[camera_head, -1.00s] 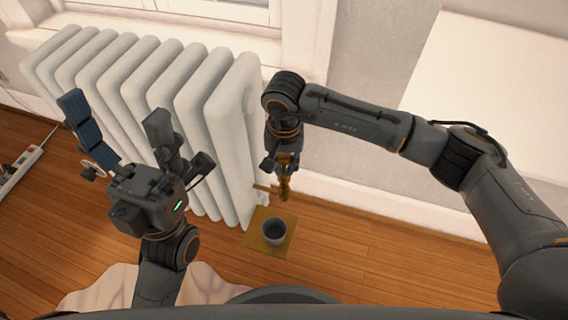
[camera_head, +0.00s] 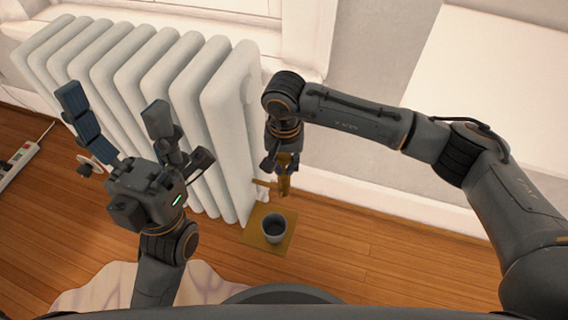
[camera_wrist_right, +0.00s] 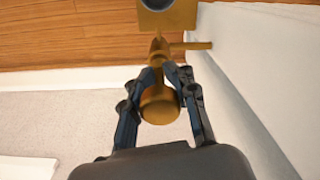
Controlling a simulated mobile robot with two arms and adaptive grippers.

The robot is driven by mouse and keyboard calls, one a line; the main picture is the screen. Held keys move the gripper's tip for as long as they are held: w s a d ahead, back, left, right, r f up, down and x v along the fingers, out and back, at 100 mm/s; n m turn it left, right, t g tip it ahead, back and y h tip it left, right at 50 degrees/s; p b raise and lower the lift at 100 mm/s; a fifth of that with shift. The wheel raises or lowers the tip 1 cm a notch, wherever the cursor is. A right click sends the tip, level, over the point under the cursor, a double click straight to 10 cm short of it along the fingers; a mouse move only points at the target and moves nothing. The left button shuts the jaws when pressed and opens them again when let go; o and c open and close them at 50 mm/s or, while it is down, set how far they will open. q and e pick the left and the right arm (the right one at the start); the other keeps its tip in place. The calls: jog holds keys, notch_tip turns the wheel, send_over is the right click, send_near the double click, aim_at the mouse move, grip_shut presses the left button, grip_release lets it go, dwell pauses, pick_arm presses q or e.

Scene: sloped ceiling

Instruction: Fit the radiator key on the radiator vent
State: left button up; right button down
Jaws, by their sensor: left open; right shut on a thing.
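The white ribbed radiator (camera_head: 228,130) stands against the wall. My right gripper (camera_head: 284,160) is at its right end, shut on the brass radiator key (camera_head: 284,182). In the right wrist view the key (camera_wrist_right: 160,104) sits between both fingers, its round knob towards the camera and its shaft pointing away. A thin brass stub, seemingly the vent (camera_head: 265,182), juts from the radiator's end towards the key; it also shows in the right wrist view (camera_wrist_right: 192,45). Their ends overlap in view; I cannot tell whether they are fitted. My left gripper (camera_head: 116,108) is open and empty before the radiator.
A grey cup (camera_head: 274,228) stands on a tan square mat (camera_head: 252,235) on the wooden floor below the key. A power strip (camera_head: 18,163) lies at the far left. A pale rug (camera_head: 95,292) lies in front. The floor at the right is clear.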

jog(key=c, duration=1)
grip_release()
notch_tip(320, 180, up, 12)
jog(key=shift+s, duration=0.1)
